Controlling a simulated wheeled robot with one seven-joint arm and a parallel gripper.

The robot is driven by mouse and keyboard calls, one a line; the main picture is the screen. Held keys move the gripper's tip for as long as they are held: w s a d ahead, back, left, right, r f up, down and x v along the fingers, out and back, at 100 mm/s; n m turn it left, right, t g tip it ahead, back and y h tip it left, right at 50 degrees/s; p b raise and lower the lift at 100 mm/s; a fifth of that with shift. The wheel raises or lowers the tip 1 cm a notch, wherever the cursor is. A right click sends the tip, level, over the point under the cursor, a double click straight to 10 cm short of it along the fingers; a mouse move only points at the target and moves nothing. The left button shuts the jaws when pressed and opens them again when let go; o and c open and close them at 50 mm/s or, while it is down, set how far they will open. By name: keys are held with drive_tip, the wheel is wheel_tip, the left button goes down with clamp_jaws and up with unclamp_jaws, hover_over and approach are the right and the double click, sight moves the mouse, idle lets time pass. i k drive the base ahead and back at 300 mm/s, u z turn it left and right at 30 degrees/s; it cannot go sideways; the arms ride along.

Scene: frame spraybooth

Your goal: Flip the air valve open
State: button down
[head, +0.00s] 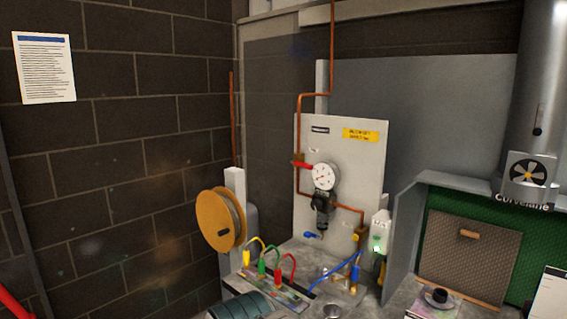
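A grey panel (362,185) on the back wall carries copper pipework and a round white pressure gauge (324,177). A small red lever (304,166) sits on the vertical copper pipe just left of the gauge. It lies roughly level, across the pipe, and looks like the air valve's handle. Below the gauge is a dark regulator body (323,210), with a small blue lever (314,236) under it. I cannot tell for certain which lever the task means. My gripper is not in view.
A bench holds yellow, green and red hoses (268,262), a blue hose fitting (354,272) and a small metal dish (332,311). A yellow reel (221,220) stands left. A green-lined booth (450,208) with a brown panel (468,265) stands right.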

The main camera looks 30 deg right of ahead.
sight(307, 167)
drive_tip(key=z, duration=0.4)
drive_tip(key=i, duration=0.85)
drive_tip(key=z, duration=0.65)
